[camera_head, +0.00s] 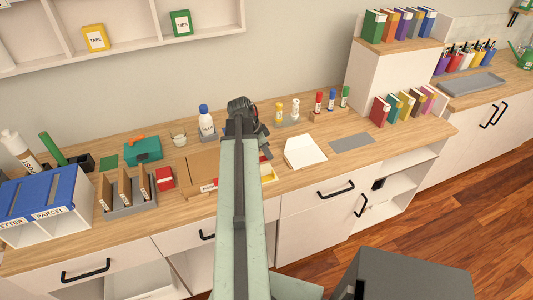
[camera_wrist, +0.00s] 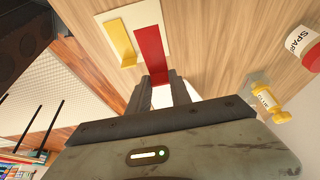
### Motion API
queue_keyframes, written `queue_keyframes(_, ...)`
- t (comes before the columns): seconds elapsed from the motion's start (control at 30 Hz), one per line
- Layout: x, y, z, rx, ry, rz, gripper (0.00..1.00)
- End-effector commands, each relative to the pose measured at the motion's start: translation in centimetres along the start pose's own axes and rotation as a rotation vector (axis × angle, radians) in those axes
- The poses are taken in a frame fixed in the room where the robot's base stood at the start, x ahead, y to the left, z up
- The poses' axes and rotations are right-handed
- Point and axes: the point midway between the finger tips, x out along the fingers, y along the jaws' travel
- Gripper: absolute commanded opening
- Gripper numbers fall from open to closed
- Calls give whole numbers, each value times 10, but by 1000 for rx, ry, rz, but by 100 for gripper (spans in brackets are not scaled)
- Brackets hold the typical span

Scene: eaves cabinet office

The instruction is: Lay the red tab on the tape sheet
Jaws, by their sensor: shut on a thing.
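The red tab (camera_wrist: 150,45) is a long flat strip in the wrist view. My gripper (camera_wrist: 159,79) is shut on its near end. The tab reaches out over the cream tape sheet (camera_wrist: 130,19); I cannot tell whether it touches the sheet. A yellow strip (camera_wrist: 121,47) lies on the sheet to the left of the red tab, roughly parallel to it. In the head view my arm hides most of the gripper's work area, and a small yellow-edged piece (camera_head: 269,174) shows just right of the arm.
A red-and-white container marked SPAR (camera_wrist: 303,47) and a yellow-capped glue bottle (camera_wrist: 266,101) are at the right of the wrist view.

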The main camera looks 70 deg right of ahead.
Motion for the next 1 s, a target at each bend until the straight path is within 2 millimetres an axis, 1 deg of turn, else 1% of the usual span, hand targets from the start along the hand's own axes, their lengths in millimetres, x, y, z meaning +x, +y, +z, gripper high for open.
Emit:
queue_keyframes(0.03,12,0,5,0,0,0,0)
queue_keyframes(0.3,40,0,16,1,0,0,0)
queue_keyframes(0.4,47,0,19,1,0,0,0)
queue_keyframes(0.5,50,0,20,1,0,0,0)
queue_keyframes(0.77,48,0,19,1,0,1,0)
queue_keyframes(0.8,48,0,19,1,0,1,36)
queue_keyframes(0.83,48,0,19,2,0,1,44)
queue_keyframes(0.87,48,0,19,2,0,1,50)
queue_keyframes(1.0,48,0,19,2,0,1,50)
